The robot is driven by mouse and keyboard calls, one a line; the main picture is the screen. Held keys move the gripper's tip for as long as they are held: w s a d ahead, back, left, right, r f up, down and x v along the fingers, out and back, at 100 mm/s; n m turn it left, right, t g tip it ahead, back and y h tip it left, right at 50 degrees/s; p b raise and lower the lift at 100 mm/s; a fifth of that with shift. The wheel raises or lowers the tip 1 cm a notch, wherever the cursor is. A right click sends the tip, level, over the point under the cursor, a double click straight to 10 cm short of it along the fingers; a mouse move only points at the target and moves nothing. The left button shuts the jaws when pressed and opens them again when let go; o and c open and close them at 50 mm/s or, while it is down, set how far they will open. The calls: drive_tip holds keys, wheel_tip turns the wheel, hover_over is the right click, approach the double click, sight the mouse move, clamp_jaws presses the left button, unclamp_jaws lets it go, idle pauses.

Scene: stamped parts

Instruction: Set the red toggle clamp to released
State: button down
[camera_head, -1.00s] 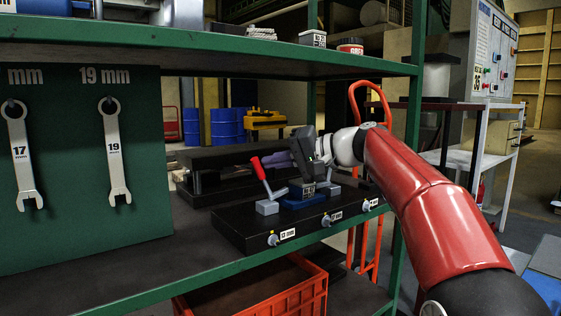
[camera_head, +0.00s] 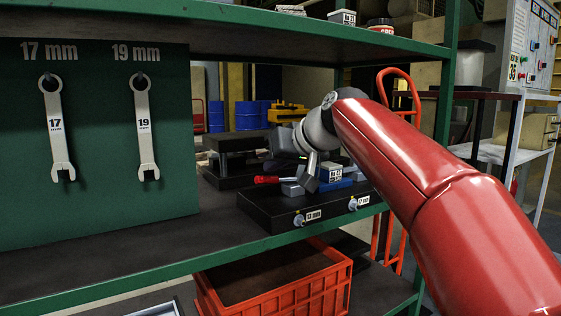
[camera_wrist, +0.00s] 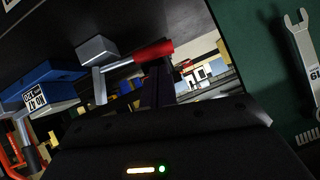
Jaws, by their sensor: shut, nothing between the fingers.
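The red toggle clamp's red handle (camera_head: 266,180) lies nearly flat in the head view, pointing left from its grey base (camera_head: 292,189) on the black slab. In the wrist view the red handle (camera_wrist: 153,52) and the grey block (camera_wrist: 96,50) show, joined by a metal lever. My gripper (camera_head: 274,164) is shut and empty, just above the handle in the head view. Its dark fingers (camera_wrist: 157,85) reach close to the handle in the wrist view; I cannot tell whether they touch it. My arm's wrist hides part of the slab behind.
A blue block with a white label (camera_head: 335,183) sits right of the clamp. The black slab (camera_head: 272,212) stands on the green-edged shelf. The upper shelf (camera_head: 300,36) is overhead. A wrench panel (camera_head: 100,215) stands left, and an orange crate (camera_head: 275,297) is below.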

drive_tip(key=shift+s+a+f, duration=0.15)
drive_tip(key=shift+a+f, duration=0.05)
drive_tip(key=shift+f, duration=0.2)
drive_tip(key=shift+f, duration=0.15)
idle(0.4)
